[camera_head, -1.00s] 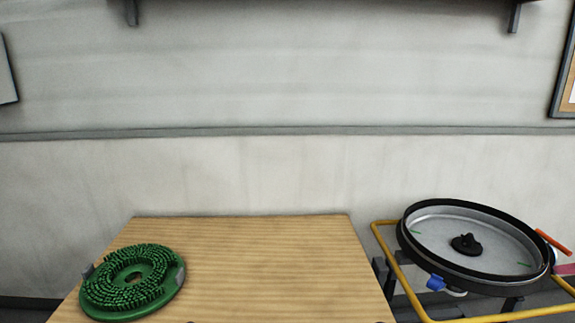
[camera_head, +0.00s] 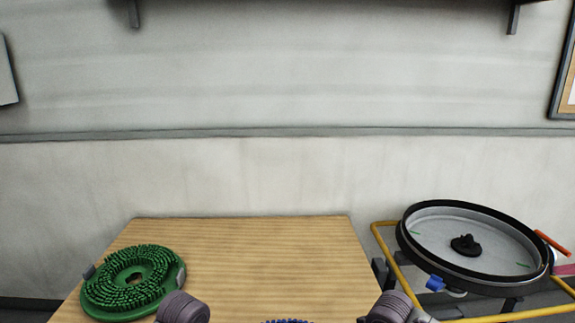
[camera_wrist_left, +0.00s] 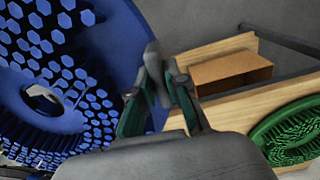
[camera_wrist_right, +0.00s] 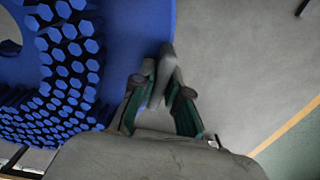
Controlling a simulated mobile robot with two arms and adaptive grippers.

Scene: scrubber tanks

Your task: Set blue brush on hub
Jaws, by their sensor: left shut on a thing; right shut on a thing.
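The blue brush is a round disc with bristles and a centre hole. Only the top of its bristles (camera_head: 287,321) shows at the bottom edge of the head view. It fills the left of the left wrist view (camera_wrist_left: 60,75) and of the right wrist view (camera_wrist_right: 60,75). My left gripper (camera_wrist_left: 160,80) is shut on the brush's rim on one side. My right gripper (camera_wrist_right: 160,75) is shut on the rim on the other side. The black hub (camera_head: 466,244) sits in the middle of the round grey scrubber deck (camera_head: 425,225) at the right, with nothing on it.
A green brush (camera_head: 130,280) lies bristles up on the left of the wooden table (camera_head: 270,260). The table's middle is clear. A yellow tube frame (camera_head: 400,275) surrounds the deck. An orange handle (camera_head: 552,242) is at its right. An open cardboard box (camera_wrist_left: 230,72) shows in the left wrist view.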

